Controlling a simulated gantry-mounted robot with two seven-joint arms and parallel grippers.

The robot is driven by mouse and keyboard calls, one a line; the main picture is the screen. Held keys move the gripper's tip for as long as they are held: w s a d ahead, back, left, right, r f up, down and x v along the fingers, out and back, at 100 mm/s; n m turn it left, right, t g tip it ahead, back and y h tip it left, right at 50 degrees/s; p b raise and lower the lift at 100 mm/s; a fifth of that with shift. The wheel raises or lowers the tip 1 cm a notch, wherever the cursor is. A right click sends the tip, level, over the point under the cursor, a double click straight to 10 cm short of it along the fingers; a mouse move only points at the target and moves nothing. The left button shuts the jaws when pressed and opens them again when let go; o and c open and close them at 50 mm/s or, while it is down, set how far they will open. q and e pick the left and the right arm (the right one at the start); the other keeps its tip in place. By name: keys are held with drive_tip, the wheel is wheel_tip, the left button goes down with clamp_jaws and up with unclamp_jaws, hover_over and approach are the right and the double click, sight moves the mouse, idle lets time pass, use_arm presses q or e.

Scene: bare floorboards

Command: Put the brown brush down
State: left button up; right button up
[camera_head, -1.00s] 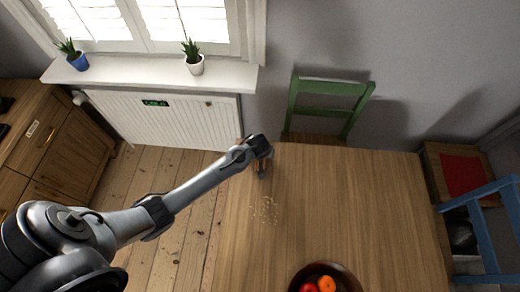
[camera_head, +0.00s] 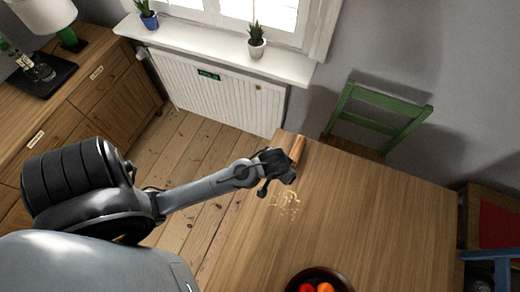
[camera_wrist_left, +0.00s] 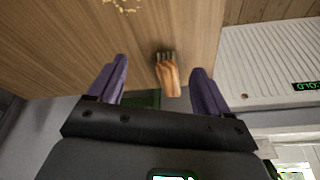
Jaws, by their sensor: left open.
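The brown brush (camera_head: 298,148) lies at the far left corner of the wooden table (camera_head: 350,215), just beyond my left gripper. In the left wrist view the brush (camera_wrist_left: 168,78) shows between the two purple fingers, with clear gaps on both sides and its dark bristles pointing away from the gripper. My left gripper (camera_head: 280,180) is open and empty over the table's left edge. The left gripper's fingers (camera_wrist_left: 158,70) also show spread wide in the wrist view. My right gripper is not in view.
Pale crumbs (camera_head: 286,204) lie on the table near the gripper. A dark fruit bowl (camera_head: 345,275) stands at the front edge of the picture. A green chair (camera_head: 378,118) is behind the table, and a white radiator (camera_head: 225,95) is at the back left. The table's middle is clear.

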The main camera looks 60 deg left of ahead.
use_arm(q)
drive_tip(key=s+d+r+m, duration=0.1)
drive_tip(key=s+r+m, duration=0.1)
drive_tip(key=s, duration=0.3)
drive_tip(key=s+d+r+m+h, duration=0.1)
drive_tip(key=s+d+r+m, duration=0.1)
drive_tip(key=s, duration=0.4)
drive_tip(key=shift+s+r+m, duration=0.2)
drive_tip(key=shift+r+m, duration=0.1)
drive_tip(key=shift+r, duration=0.55)
